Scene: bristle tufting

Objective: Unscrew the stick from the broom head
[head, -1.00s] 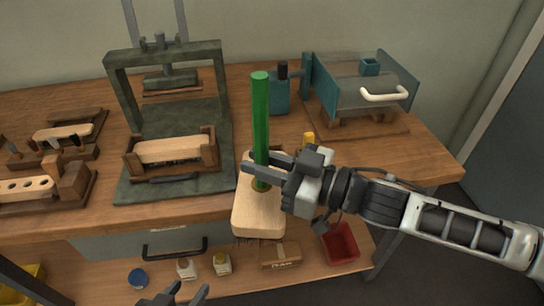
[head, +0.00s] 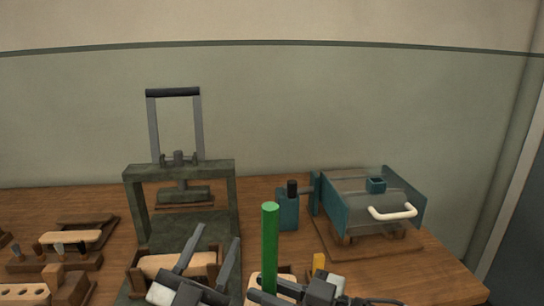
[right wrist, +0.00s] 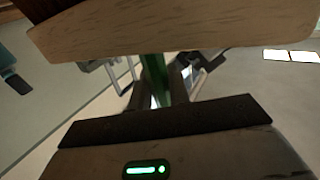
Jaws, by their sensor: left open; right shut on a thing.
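The green stick (head: 270,248) stands upright in the head view, its lower end hidden at the bottom edge. A small part of the pale wooden broom head (head: 252,288) shows beside it. My right gripper (head: 267,295) is shut on the stick low down; it is partly cut off. In the right wrist view the green stick (right wrist: 155,82) passes between the fingers, below a pale wooden block (right wrist: 160,38) that looks like the broom head. My left gripper (head: 214,243) is open and empty, left of the stick and apart from it.
A dark green press frame (head: 226,200) stands behind my left gripper. Wooden holders (head: 75,262) sit at left on the bench.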

